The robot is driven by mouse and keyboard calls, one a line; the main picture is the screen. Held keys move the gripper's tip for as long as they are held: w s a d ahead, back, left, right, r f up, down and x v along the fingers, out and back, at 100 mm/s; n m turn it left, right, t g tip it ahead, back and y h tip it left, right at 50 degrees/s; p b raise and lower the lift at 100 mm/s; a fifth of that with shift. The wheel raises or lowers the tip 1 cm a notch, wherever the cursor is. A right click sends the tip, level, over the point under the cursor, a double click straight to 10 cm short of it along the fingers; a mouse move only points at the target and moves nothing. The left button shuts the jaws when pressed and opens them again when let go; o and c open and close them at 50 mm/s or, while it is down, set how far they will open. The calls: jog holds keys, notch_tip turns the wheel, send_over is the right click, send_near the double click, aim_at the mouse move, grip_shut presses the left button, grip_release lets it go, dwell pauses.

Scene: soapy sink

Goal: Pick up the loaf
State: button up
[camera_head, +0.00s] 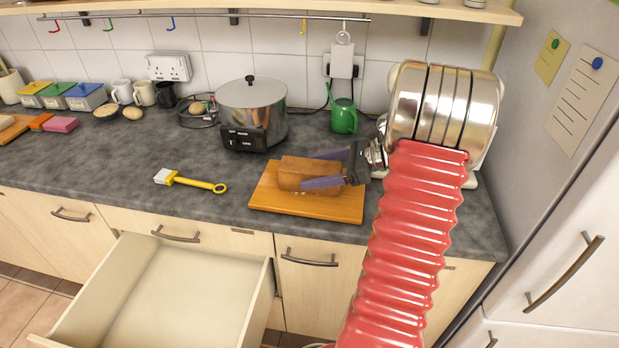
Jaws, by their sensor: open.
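The loaf (300,172) is brown and lies on a wooden cutting board (335,208) near the front edge of the counter. My gripper (313,169) reaches in from the right at the loaf. Its two dark purple fingers are apart, one along the far side of the loaf and one across its near side. The jaws are open, with the loaf's right part between them. The finger across the front hides some of the loaf's near side. I cannot tell whether either finger touches it.
An open drawer (250,308) juts out below the counter at the left. A yellow-handled brush (195,182) lies left of the board. A steel pot cooker (252,105) and a green watering can (344,118) stand behind. A fridge (560,240) closes off the right.

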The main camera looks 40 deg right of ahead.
jog(key=shift+x, duration=0.8)
jog(key=shift+c, duration=0.5)
jog(key=c, duration=1.4)
